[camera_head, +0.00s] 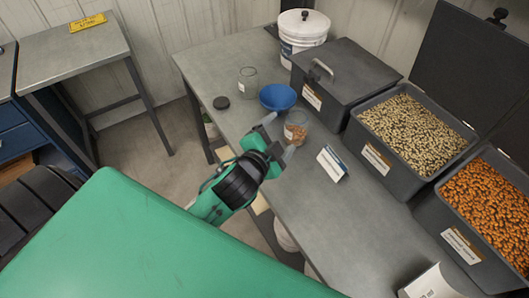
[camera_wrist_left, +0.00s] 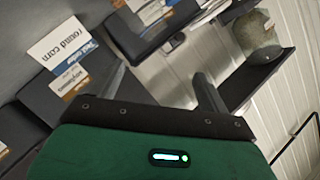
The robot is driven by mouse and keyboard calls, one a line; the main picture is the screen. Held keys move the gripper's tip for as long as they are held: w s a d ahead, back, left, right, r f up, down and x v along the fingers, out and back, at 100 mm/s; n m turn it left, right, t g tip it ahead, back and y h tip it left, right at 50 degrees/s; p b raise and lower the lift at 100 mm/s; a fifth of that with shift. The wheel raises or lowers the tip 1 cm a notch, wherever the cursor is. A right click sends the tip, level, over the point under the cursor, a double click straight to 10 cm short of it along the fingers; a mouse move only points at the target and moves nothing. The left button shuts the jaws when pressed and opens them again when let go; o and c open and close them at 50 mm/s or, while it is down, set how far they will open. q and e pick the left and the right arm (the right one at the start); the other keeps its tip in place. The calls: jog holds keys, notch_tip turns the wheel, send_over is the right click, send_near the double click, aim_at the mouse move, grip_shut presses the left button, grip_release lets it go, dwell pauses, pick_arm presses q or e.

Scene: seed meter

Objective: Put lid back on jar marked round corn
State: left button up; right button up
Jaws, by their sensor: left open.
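In the head view, a clear jar (camera_head: 296,127) with orange kernels and a pale label stands on the grey table, its print too small to read. My left gripper (camera_head: 279,136) is open, fingers pointing towards this jar; I cannot tell whether they touch it. An emptier clear jar (camera_head: 248,82) stands farther back. My right gripper is out of view.
A blue bowl or funnel (camera_head: 278,96) stands right behind the kernel jar. A tent card (camera_head: 332,163) stands to its right. A closed grey bin (camera_head: 345,70) and two open seed bins (camera_head: 410,130) (camera_head: 485,210) line the right side. A white bucket (camera_head: 303,30) stands at the back.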

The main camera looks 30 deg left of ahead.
pick_arm(q)
jog(key=w+d+r+m+t+h, duration=0.1)
jog(key=d+r+m+t+h, duration=0.1)
jog(key=d+r+m+h, duration=0.5)
jog(key=w+d+r+m+t+h, duration=0.1)
jog(key=d+r+m+h, duration=0.3)
jog(key=r+m+h, duration=0.35)
jog(key=s+d+m+g+h, duration=0.2)
jog(key=s+d+m+g, duration=0.15)
jog(key=m+g, duration=0.65)
jog(key=s+d+m+g+h, duration=0.25)
jog(key=d+m+g, duration=0.25)
jog(key=m, duration=0.8)
jog(key=w+a+f+m+g+y, duration=0.3)
jog(key=a+f+m+g+y, duration=0.3)
jog(key=f+m+y, duration=0.6)
jog(key=w+a+t+y, duration=0.1)
jog(key=w+a+y, duration=0.1)
jog(key=a, duration=0.7)
jog(key=w+a+f+t+y, duration=0.1)
jog(key=w+a+y, duration=0.2)
jog(key=a, duration=0.7)
jog(key=y, duration=0.2)
jog(key=shift+w+a+f+y, duration=0.15)
jog(key=shift+a+f+y, duration=0.05)
jog(key=shift+a+y, duration=0.1)
jog(key=shift+d+m, duration=0.1)
jog(key=shift+m, duration=0.15)
